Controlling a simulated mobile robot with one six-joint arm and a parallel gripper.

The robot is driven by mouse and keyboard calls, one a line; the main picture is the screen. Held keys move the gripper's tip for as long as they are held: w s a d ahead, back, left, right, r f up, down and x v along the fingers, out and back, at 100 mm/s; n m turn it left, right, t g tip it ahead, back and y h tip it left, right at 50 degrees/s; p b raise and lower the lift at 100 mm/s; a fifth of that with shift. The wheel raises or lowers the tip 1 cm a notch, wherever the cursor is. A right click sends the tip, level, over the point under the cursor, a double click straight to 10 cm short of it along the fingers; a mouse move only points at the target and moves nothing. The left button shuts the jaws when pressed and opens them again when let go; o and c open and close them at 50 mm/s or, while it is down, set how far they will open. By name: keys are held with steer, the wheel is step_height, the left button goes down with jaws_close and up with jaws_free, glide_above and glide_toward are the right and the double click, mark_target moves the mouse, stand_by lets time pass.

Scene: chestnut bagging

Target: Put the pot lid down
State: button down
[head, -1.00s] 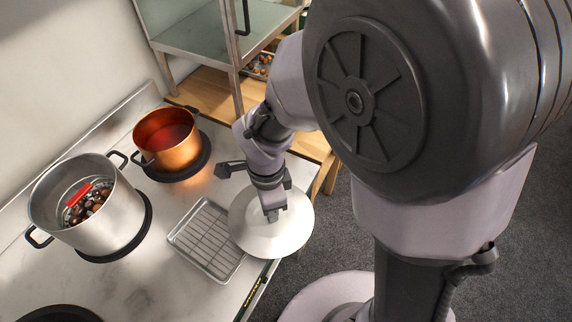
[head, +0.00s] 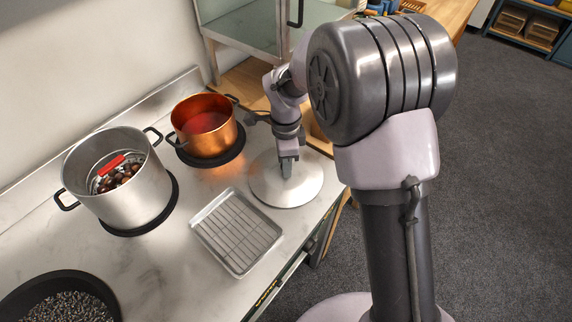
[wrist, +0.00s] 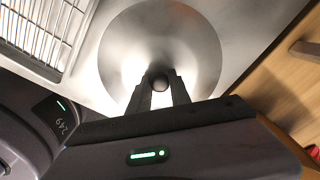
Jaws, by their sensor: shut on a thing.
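The pot lid (head: 268,190) is a round, shiny metal disc with a dark knob. In the head view it is level, over the counter right of the wire-rack tray, close to the counter's front edge. My gripper (head: 287,172) points down at its middle. In the wrist view my gripper (wrist: 159,88) is shut on the dark knob of the lid (wrist: 125,50). Whether the lid's underside touches the counter cannot be told.
A steel pot (head: 125,200) with a red-handled basket of chestnuts stands at left. A copper pot (head: 205,140) stands behind the lid. The rack tray (head: 212,215) lies beside the lid. A dark pan (head: 18,298) is at lower left. A glass-sided cabinet (head: 240,28) stands behind.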

steer(key=shift+f, duration=0.1)
steer(key=c, duration=1.6)
jaws_free()
steer(key=shift+f, duration=0.15)
steer(key=o, duration=0.4)
steer(key=shift+r, duration=0.2)
